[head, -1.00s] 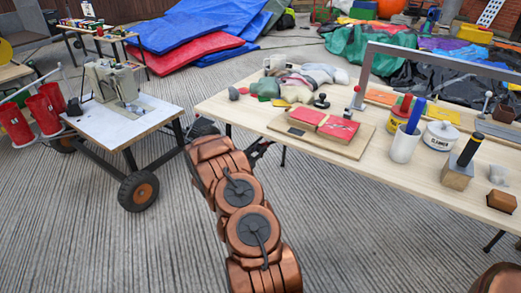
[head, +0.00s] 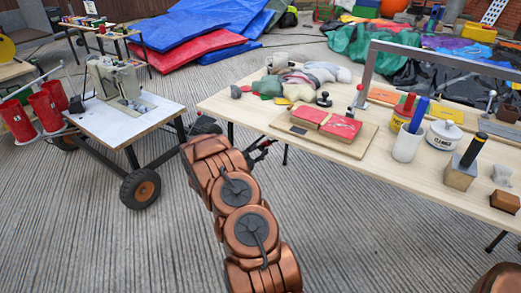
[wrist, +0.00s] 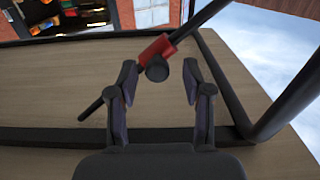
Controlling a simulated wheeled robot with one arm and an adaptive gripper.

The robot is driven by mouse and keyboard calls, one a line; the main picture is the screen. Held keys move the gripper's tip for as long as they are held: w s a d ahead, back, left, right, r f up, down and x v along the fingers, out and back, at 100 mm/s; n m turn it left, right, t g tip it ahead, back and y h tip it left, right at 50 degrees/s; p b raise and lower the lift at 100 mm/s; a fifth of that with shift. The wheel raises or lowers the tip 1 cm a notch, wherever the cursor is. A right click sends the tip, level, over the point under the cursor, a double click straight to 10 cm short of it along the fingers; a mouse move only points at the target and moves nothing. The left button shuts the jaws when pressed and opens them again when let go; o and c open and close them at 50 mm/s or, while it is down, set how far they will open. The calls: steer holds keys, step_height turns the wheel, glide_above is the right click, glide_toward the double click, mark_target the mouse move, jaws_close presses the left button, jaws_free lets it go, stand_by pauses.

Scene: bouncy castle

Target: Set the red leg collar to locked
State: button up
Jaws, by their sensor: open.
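The red leg collar (wrist: 155,50) shows in the wrist view, around a slanting black bar (wrist: 195,22) under the wooden table. A round black knob (wrist: 157,69) sticks out from the collar toward my camera. My gripper (wrist: 160,76) is open, with one finger on each side of the knob in the picture. I cannot tell whether either finger touches it. The bar's lower end shows past my left finger. In the head view my gripper (head: 263,147) is by the worktable's (head: 225,110) near left edge, and I cannot make out the collar there.
Black frame tubes (wrist: 232,85) run beside and below the gripper in the wrist view. The tabletop holds a red pad on a board (head: 325,122), a white cup (head: 408,144) and a cleaner tub (head: 444,134). A wheeled cart (head: 125,115) stands to the left.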

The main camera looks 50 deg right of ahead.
steer(key=a, duration=1)
steer(key=shift+s, duration=0.2)
stand_by(0.3)
